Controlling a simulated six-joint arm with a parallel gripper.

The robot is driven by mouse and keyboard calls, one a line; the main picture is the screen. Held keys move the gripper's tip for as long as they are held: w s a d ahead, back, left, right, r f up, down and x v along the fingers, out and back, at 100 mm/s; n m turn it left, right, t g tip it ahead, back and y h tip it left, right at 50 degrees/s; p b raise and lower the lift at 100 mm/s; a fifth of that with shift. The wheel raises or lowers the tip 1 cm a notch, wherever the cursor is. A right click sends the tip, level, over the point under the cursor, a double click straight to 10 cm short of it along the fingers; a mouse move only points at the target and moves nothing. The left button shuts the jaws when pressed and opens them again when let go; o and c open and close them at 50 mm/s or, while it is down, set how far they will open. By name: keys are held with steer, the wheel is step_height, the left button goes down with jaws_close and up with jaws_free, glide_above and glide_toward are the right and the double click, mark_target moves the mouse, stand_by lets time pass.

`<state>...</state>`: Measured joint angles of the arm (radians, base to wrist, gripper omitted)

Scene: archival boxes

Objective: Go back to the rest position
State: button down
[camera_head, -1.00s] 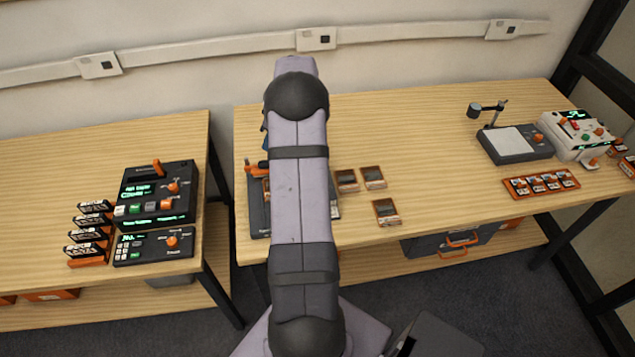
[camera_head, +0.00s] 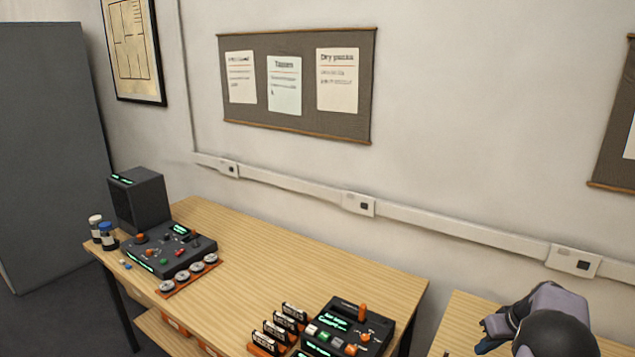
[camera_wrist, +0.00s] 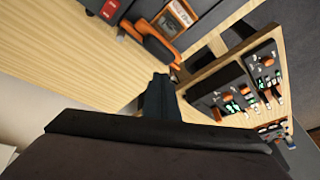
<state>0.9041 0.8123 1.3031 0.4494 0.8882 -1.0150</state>
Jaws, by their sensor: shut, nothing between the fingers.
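My gripper (camera_wrist: 160,88) shows in the wrist view as dark narrow fingers, shut and empty, above a pale wooden bench (camera_wrist: 60,60). In the head view my arm is only partly in the picture, at the bottom right corner, folded over the right-hand bench (camera_head: 455,325). The gripper's fingers cannot be made out clearly there. Nothing is held.
An orange-handled device (camera_wrist: 158,44) lies near the fingers. Dark consoles (camera_wrist: 235,85) stand on the neighbouring bench. In the head view, a black console (camera_head: 345,325), upright cartridges (camera_head: 280,325) and a control box (camera_head: 165,250) stand on the left bench. Its middle is clear.

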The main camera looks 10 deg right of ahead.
steer(key=s+a+f+m+g, duration=0.1)
steer(key=s+f+m, duration=0.1)
steer(key=s+a+f+m+g, duration=0.1)
steer(key=s+a+f+m, duration=0.1)
steer(key=s+f, duration=0.1)
steer(key=s+a+f+m, duration=0.2)
steer(key=s+f, duration=0.1)
steer(key=shift+s+a+g+y, duration=0.2)
steer(key=shift+a+g+y, duration=0.05)
steer(key=shift+g+y, duration=0.15)
steer(key=shift+m+g, duration=0.4)
steer(key=shift+m, duration=0.3)
steer(key=s+a, duration=0.1)
steer(key=s+a+f, duration=0.1)
steer(key=s, duration=0.1)
steer(key=shift+s+a, duration=0.2)
steer(key=shift+a, duration=0.15)
steer(key=s+a+r+n+g, duration=0.25)
steer(key=s+a, duration=0.35)
steer(key=a, duration=0.6)
steer(key=s+a+r+n+g, duration=0.15)
steer(key=s+a+r, duration=0.35)
steer(key=a, duration=0.7)
steer(key=w+a+r+n+t+h, duration=0.1)
steer(key=w+a+r+n+t, duration=0.2)
steer(key=a+n, duration=0.2)
steer(key=shift+w+a+r+h, duration=0.2)
steer(key=shift+a+r+h, duration=0.15)
steer(key=shift+a, duration=0.5)
